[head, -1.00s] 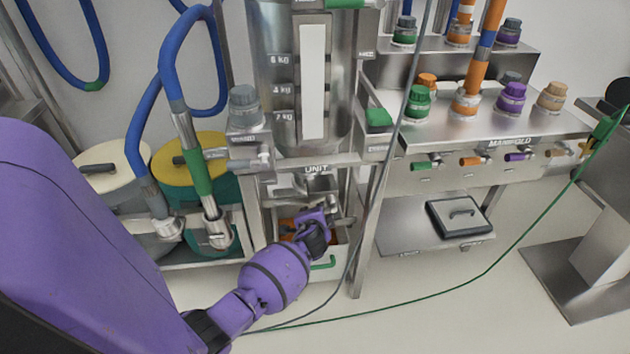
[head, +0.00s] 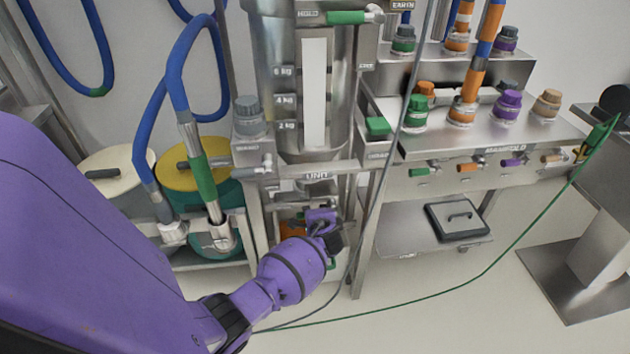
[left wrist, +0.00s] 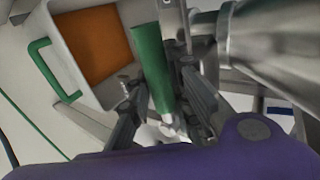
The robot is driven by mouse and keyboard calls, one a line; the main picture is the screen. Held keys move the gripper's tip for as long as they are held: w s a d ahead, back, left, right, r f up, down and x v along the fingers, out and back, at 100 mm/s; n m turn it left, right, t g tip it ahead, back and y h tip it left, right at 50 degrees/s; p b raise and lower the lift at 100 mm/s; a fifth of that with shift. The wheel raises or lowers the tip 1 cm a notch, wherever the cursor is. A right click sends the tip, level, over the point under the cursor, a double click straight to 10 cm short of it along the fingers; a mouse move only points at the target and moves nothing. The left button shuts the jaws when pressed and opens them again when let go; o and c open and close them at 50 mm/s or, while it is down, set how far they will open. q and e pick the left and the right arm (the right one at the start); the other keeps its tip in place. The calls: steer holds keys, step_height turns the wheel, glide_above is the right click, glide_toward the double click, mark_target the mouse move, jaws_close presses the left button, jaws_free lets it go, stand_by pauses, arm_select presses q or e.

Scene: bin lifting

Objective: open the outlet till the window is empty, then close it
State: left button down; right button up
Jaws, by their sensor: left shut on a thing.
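The steel unit has a tall window (head: 314,92) with kg marks beside it. The window looks pale along its whole visible length, with no level line that I can make out. In the left wrist view, my left gripper (left wrist: 162,98) is shut on a green lever handle (left wrist: 152,62), with one dark finger on each side. A steel outlet pipe (left wrist: 265,45) is to the right. A pale bin (left wrist: 85,88) with orange contents (left wrist: 93,42) is to the left. In the head view, my left gripper (head: 326,224) is below the unit and hides the lever. My right gripper is out of view.
A manifold bench (head: 480,140) with coloured caps and small valves stands to the right. Drums with blue hoses stand to the left, including one with a yellow lid (head: 182,176). A green cable (head: 430,308) crosses the floor.

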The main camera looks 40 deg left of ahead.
arm_select(q)
steer(key=shift+s, duration=0.1)
steer(key=c, duration=1.6)
jaws_free()
steer(key=v, duration=1.2)
